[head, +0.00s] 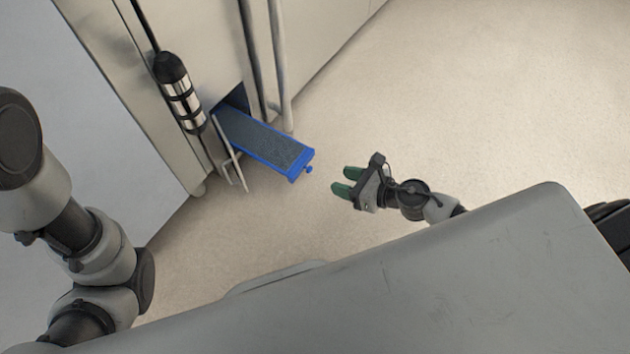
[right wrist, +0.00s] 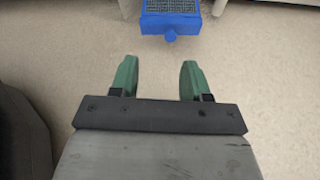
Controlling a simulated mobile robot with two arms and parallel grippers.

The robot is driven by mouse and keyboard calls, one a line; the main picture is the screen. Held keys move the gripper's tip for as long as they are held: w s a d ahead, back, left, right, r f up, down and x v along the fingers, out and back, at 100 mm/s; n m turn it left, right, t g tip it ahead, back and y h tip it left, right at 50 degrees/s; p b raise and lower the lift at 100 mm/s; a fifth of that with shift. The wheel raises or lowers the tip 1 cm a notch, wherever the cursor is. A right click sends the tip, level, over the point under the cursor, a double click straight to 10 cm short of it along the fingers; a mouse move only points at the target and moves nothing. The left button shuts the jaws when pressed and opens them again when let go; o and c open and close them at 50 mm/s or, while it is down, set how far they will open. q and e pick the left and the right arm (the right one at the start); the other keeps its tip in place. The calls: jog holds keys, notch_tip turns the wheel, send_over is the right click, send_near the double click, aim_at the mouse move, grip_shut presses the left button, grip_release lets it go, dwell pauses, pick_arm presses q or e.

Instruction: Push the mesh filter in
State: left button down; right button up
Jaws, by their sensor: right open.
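The mesh filter (head: 265,138) is a long tray with a blue frame and grey mesh. It sticks well out of a dark slot low in the oven's front, with a small blue knob on its outer end. My right gripper (head: 341,180) has green fingers, is open and empty, and is a short gap away from the knob end. In the right wrist view the filter's blue end (right wrist: 170,24) is at the top, beyond and a little right of the middle of the open fingers (right wrist: 159,75). My left arm shows at the left, but its gripper is out of view.
The steel oven (head: 190,30) stands at the upper left. A small open flap (head: 229,150) hangs beside the slot, left of the filter. A black and silver cylinder (head: 180,92) is fixed above it. Vertical pipes (head: 277,70) run right of the slot. The floor (head: 480,100) to the right is clear.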

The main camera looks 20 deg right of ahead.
aim_at(311, 170)
jog(key=shift+n, duration=0.5)
jog(key=x, duration=0.3)
jog(key=d+f+b+x, duration=0.1)
jog(key=x, duration=0.6)
jog(key=shift+w+d+f, duration=0.15)
jog(key=shift+w+f, duration=0.2)
jog(key=shift+w, duration=0.15)
grip_shut()
